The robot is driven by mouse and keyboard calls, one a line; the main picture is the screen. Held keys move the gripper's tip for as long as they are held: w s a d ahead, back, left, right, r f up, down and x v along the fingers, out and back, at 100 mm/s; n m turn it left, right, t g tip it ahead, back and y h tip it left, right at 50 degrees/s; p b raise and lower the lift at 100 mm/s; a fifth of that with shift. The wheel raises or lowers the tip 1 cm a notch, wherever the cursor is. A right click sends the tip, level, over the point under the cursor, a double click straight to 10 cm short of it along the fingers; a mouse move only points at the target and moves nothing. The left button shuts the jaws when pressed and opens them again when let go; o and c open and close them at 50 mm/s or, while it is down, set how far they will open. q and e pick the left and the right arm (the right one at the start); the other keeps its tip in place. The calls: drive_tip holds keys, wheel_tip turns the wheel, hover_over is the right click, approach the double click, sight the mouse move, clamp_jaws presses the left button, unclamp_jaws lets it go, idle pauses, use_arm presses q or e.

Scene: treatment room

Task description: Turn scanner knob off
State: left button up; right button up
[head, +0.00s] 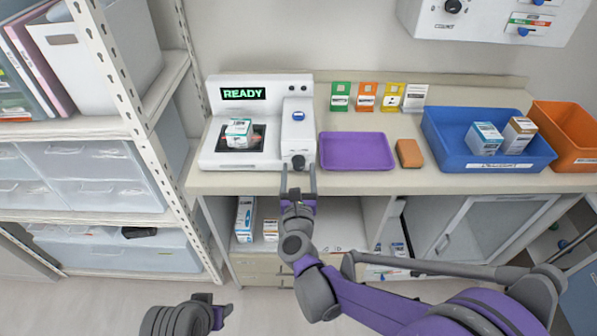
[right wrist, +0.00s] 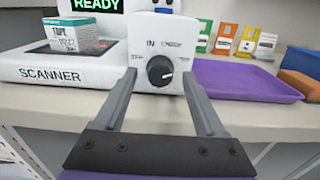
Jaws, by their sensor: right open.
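The white scanner (head: 215,155) stands on the counter's left part, its green screen (head: 243,93) reading READY. Its black round knob (head: 298,161) is on the front of the right-hand housing. In the right wrist view the knob (right wrist: 160,70) has a white mark pointing right and slightly down; small lettering above is only partly readable. My right gripper (head: 298,171) is open, its fingers pointing at the knob, one on each side in the picture. The right wrist view shows a gap between each finger and the knob. My left gripper (head: 216,311) is low at the bottom, away from the counter.
A tape box (head: 239,130) lies on the scanner's plate. A purple tray (head: 357,152) is just right of the scanner, then an orange-brown sponge (head: 409,153) and a blue bin (head: 440,135) with boxes. Shelving (head: 130,90) stands left. A wall panel (head: 420,18) hangs above.

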clamp_jaws()
